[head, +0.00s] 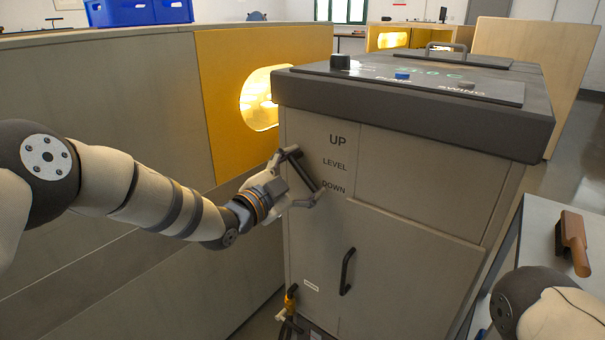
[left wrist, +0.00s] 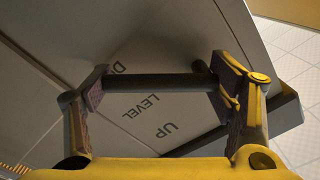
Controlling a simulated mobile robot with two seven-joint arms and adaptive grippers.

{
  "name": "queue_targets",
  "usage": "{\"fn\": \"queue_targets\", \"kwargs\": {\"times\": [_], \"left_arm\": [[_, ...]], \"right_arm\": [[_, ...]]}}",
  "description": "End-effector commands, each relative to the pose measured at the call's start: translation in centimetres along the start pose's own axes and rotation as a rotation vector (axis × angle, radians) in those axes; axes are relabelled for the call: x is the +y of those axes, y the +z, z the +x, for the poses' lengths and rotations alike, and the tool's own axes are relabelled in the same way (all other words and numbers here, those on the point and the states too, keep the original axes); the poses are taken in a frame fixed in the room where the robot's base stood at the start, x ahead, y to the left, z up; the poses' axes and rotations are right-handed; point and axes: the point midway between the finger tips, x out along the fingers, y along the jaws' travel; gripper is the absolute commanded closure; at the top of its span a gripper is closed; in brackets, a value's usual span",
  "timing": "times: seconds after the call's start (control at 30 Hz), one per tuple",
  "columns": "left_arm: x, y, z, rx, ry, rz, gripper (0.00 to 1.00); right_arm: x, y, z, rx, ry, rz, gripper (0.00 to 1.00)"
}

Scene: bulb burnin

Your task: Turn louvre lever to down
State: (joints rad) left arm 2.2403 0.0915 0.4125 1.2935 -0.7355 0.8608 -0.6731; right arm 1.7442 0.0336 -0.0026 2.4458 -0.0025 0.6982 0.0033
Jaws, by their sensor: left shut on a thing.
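The louvre lever (head: 303,170) is a dark bar on the front of the grey cabinet (head: 400,180), left of the printed labels UP, LEVEL and DOWN. It slants, its lower end near DOWN. My left gripper (head: 299,178) is shut on it, fingers toward its two ends. In the left wrist view the lever (left wrist: 160,82) spans between the fingertips of the left gripper (left wrist: 158,86), and the labels appear upside down behind it. The lever's mounting is hidden. My right gripper is out of view; only part of my right arm shows at lower right.
A black door handle (head: 347,271) sits below the lever. The cabinet's dark top carries a control panel (head: 420,80). A yellow panel with a lit opening (head: 257,100) stands at left, close behind my left wrist. A brown brush (head: 573,240) lies on a bench at right.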

Motion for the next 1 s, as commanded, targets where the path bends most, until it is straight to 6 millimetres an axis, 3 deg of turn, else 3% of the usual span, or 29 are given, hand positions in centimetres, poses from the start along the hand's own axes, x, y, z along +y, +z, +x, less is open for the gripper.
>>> {"fn": "queue_targets", "kwargs": {"times": [0.2, 0.23, 0.3, 0.77, 0.87, 1.0], "left_arm": [[-0.5, -0.6, 0.2, 0.013, -0.007, 0.015, 0.74], [-0.5, -0.6, 0.2, 0.013, -0.008, 0.015, 0.19], [-0.5, -0.6, 0.2, 0.013, -0.008, 0.014, 0.03], [-0.2, -0.2, 0.0, 0.005, -0.004, 0.005, 0.02], [-0.2, -0.1, -1.1, 0.003, -0.001, 0.004, 0.02], [-0.3, -0.1, -4.6, 0.002, -0.002, 0.004, 0.02]], "right_arm": [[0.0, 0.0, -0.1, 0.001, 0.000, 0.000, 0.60], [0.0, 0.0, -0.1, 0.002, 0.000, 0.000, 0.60], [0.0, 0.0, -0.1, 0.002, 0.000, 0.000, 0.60], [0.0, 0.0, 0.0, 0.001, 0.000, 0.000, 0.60], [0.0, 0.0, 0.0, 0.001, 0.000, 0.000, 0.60], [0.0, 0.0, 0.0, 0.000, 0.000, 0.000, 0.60]]}}
